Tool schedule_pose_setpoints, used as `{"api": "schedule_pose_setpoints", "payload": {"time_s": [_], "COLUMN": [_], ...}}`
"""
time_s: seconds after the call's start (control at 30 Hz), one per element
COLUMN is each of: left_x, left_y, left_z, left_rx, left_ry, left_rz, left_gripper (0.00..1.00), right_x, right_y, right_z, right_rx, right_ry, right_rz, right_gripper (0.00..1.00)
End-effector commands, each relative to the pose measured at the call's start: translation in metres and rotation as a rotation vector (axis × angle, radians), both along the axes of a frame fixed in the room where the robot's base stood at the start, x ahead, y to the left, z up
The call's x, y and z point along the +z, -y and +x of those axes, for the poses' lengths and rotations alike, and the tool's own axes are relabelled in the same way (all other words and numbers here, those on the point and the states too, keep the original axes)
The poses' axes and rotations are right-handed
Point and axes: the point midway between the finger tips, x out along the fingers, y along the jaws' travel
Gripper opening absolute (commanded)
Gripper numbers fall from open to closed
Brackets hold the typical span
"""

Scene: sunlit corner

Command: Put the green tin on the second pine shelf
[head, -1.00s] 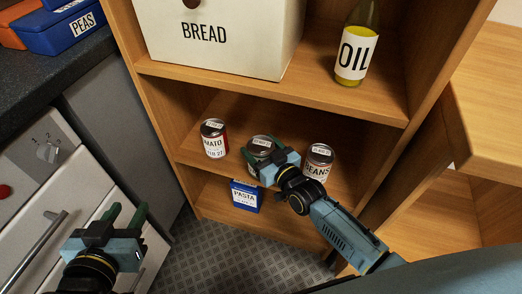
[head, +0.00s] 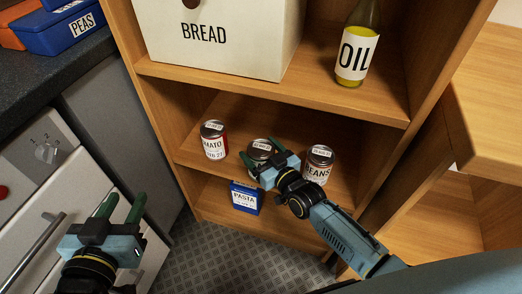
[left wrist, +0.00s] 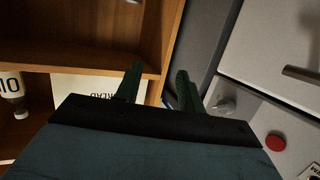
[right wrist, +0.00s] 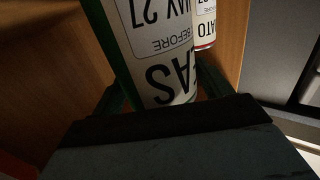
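The green tin (head: 261,147) stands upright on the middle pine shelf (head: 225,110), between a tomato tin and a beans tin. In the right wrist view the tin (right wrist: 155,45) shows its white label, ending in "EAS", and a green edge. My right gripper (head: 266,160) is at the front of this tin and hides its lower part in the head view. Its fingers are spread wide, one toward each side of the tin, and do not look closed on it. My left gripper (head: 122,207) is open and empty, off to the left by the white drawers.
The tomato tin (head: 214,140) and beans tin (head: 318,165) stand close on either side. A blue pasta box (head: 245,198) is on the level below. The bread box (head: 215,40) and oil bottle (head: 355,55) are on the shelf above. A counter (head: 45,85) is at left.

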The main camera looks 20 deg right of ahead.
Motion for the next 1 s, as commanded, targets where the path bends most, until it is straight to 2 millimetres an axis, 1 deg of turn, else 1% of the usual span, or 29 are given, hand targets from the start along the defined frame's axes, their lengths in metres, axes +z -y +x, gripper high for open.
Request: {"api": "schedule_pose_setpoints", "payload": {"time_s": [0.03, 0.1, 0.4, 0.5, 0.57, 0.77, 1.0], "left_x": [0.000, 0.001, 0.001, -0.002, -0.009, -0.038, -0.071], "left_y": [0.000, 0.000, 0.000, -0.002, -0.005, -0.016, -0.032], "left_z": [0.000, 0.000, 0.001, -0.001, -0.003, -0.020, -0.053], "left_rx": [0.000, 0.000, 0.000, 0.002, 0.008, 0.024, 0.046], "left_ry": [0.001, 0.001, -0.004, -0.035, -0.079, -0.273, -0.531], "left_rz": [0.000, 0.000, 0.001, 0.010, 0.024, 0.075, 0.140], "left_gripper": [0.39, 0.39, 0.39, 0.39, 0.39, 0.39, 0.39], "right_x": [0.000, 0.000, 0.001, 0.004, 0.008, 0.008, 0.010], "right_y": [0.000, 0.000, 0.000, 0.000, 0.000, 0.007, 0.017], "right_z": [0.000, 0.000, 0.000, 0.000, 0.000, -0.021, -0.049], "right_rx": [0.000, 0.000, 0.000, 0.000, 0.000, 0.000, -0.001], "right_ry": [0.000, 0.000, 0.000, 0.000, 0.000, -0.003, -0.002], "right_rz": [0.000, 0.000, 0.001, 0.001, 0.001, -0.001, -0.002], "right_gripper": [0.85, 0.91, 0.91, 0.91, 0.91, 0.91, 0.91]}}
